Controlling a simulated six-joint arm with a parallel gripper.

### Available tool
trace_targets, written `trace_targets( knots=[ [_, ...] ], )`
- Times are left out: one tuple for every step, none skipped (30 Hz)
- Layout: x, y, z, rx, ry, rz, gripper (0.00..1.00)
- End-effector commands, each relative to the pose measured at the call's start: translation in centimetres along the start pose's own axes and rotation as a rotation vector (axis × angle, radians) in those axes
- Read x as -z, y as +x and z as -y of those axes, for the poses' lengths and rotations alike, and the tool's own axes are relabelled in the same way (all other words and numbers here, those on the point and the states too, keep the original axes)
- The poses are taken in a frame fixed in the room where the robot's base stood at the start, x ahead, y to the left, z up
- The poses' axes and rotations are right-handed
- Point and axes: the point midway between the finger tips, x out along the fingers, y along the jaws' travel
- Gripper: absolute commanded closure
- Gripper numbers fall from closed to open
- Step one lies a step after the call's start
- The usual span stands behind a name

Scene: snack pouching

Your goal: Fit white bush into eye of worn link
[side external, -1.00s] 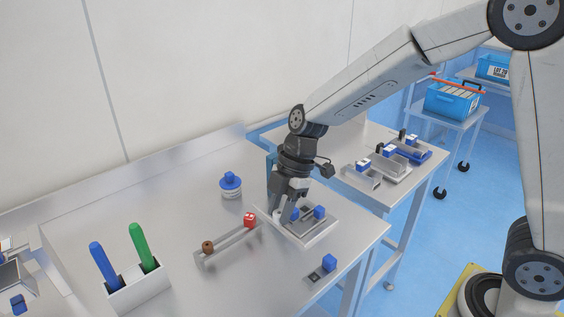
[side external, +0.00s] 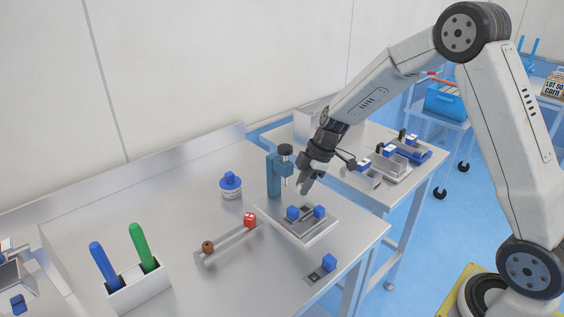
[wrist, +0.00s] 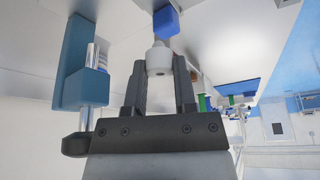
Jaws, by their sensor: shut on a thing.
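My gripper (wrist: 160,82) is shut on the white bush (wrist: 158,58), which sits between the fingertips in the wrist view. In the side external view my gripper (side external: 305,188) hangs above the back of a pale tray (side external: 296,238) with blue blocks; the bush is too small to make out there. A grey bar (side external: 232,243), which looks like the worn link, lies left of the tray with a brown round piece (side external: 208,246) at its near left end and a red block (side external: 249,219) at its far end. I cannot make out an open eye.
A teal press-like post (side external: 273,176) stands close left of my gripper and shows large in the wrist view (wrist: 77,60). A blue-capped jar (side external: 231,186), a marker holder (side external: 138,289) and a blue block (side external: 329,262) stand on the bench. The front middle is clear.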

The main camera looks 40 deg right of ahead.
Motion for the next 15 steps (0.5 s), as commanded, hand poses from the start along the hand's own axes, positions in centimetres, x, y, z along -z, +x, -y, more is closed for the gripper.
trace_targets(
  knots=[
    [-0.69, 0.06, -0.52, -0.007, 0.02, 0.0, 1.0],
    [-0.94, 0.07, -0.73, -0.011, 0.027, 0.0, 1.0],
    [-1.22, 0.07, -0.96, -0.015, 0.036, 0.0, 1.0],
    [-1.39, 0.08, -1.08, -0.017, 0.041, 0.0, 1.0],
    [-1.52, 0.08, -1.17, -0.018, 0.044, 0.0, 1.0],
    [-1.62, 0.1, -1.24, -0.019, 0.047, 0.0, 1.0],
    [-1.66, 0.1, -1.27, -0.02, 0.049, 0.0, 1.0],
    [-1.68, 0.11, -1.28, -0.02, 0.049, 0.0, 1.0],
    [-1.67, 0.11, -1.28, -0.02, 0.049, 0.0, 1.0],
    [-1.66, 0.11, -1.28, -0.02, 0.049, 0.0, 1.0],
    [-1.65, 0.1, -1.27, -0.02, 0.049, 0.0, 1.0],
    [-1.64, 0.1, -1.27, -0.02, 0.048, 0.0, 1.0],
    [-1.64, 0.1, -1.26, -0.02, 0.048, 0.0, 1.0],
    [-1.63, 0.1, -1.26, -0.02, 0.048, 0.0, 1.0],
    [-1.63, 0.1, -1.26, -0.02, 0.048, 0.0, 1.0]
  ],
)
